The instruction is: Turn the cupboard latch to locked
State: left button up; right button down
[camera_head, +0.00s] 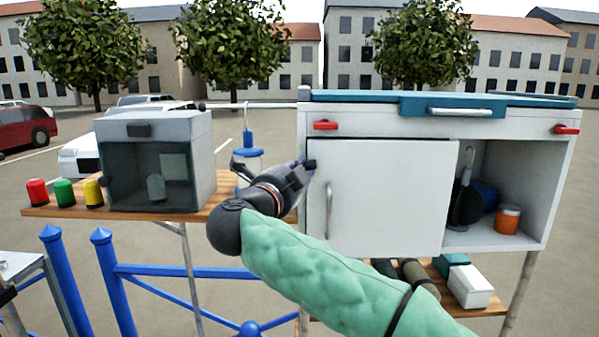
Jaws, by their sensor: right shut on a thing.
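The white cupboard (385,195) has its sliding or hinged door panel closed over the left part, with an upright metal handle (329,210). Its right part stands open. A red lever latch (325,125) lies level at the upper left above the door; another red lever (566,129) is at the upper right. My right gripper (306,168) is at the cupboard's left edge, below and left of the left red lever and apart from it. It is shut on a small purplish thing, mostly hidden by the fingers. My left gripper is not in view.
A grey box with a glass front (150,175) and red, green and yellow canisters (64,192) stand on a wooden shelf at left. A blue lantern-like item (247,150) hangs behind my gripper. An orange tin (507,219) sits in the open compartment. Blue railings (190,272) stand below.

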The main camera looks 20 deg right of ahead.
jog(key=shift+d+r+m, duration=0.1)
jog(key=shift+r+m, duration=0.1)
jog(key=shift+m, duration=0.4)
jog(key=shift+g, duration=0.3)
jog(key=c, duration=1.1)
grip_release()
jog(key=shift+f, duration=0.15)
jog(key=v, duration=1.2)
jog(key=shift+d, duration=0.1)
